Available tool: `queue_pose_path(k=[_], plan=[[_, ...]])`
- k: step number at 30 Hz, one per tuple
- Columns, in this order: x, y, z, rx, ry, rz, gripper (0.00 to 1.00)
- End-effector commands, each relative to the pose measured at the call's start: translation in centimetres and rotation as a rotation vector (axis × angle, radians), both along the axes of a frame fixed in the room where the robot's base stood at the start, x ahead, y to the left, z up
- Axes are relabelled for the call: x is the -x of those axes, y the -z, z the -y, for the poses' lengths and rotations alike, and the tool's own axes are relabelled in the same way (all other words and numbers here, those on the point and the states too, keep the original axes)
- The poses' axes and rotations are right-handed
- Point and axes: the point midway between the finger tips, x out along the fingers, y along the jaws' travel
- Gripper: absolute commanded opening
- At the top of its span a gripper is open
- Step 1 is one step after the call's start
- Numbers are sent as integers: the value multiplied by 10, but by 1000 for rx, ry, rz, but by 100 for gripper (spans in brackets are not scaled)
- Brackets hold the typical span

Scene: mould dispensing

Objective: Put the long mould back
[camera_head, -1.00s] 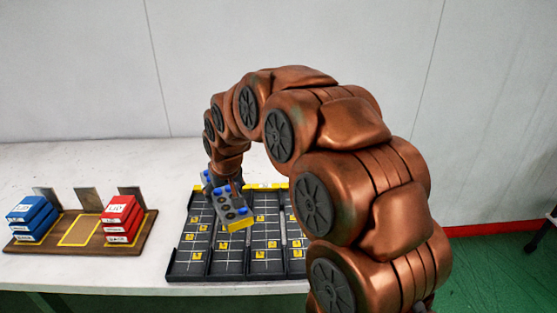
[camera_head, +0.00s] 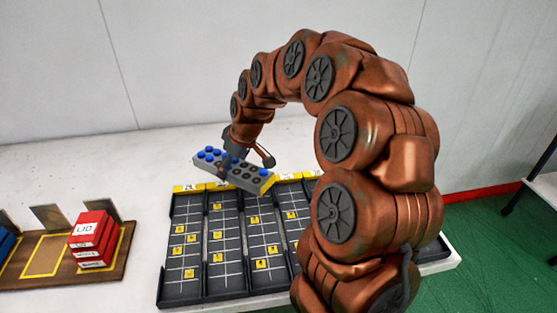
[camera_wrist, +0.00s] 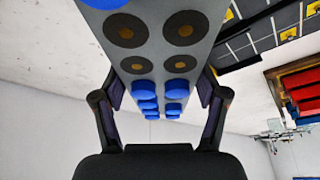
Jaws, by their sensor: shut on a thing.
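The long mould (camera_head: 236,170) is a grey block with blue studs at its left part, dark round sockets along the rest and a yellow right end. My gripper (camera_head: 246,158) is shut on it and holds it tilted above the far end of the black rack (camera_head: 207,297). In the wrist view the mould (camera_wrist: 152,45) runs between both fingers of my gripper (camera_wrist: 160,100), with sockets nearer the top and blue studs lower down. The rack has several long lanes with yellow markers and labels at the far edge. My arm hides its right part.
A wooden board (camera_head: 65,279) at the left holds a stack of red boxes (camera_head: 93,240), one marked LID, and blue boxes (camera_head: 7,243) at the picture's edge. An empty yellow-outlined spot (camera_head: 44,256) lies between them. The white table behind the rack is clear.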

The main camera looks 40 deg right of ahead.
Motion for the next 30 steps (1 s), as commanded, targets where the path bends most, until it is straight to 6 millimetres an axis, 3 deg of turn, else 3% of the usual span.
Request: queue_pose_path(k=[21, 30], plan=[[77, 17, 125, 2, -583, 1, 6], [99, 18, 146, 0, -722, -1, 6]])
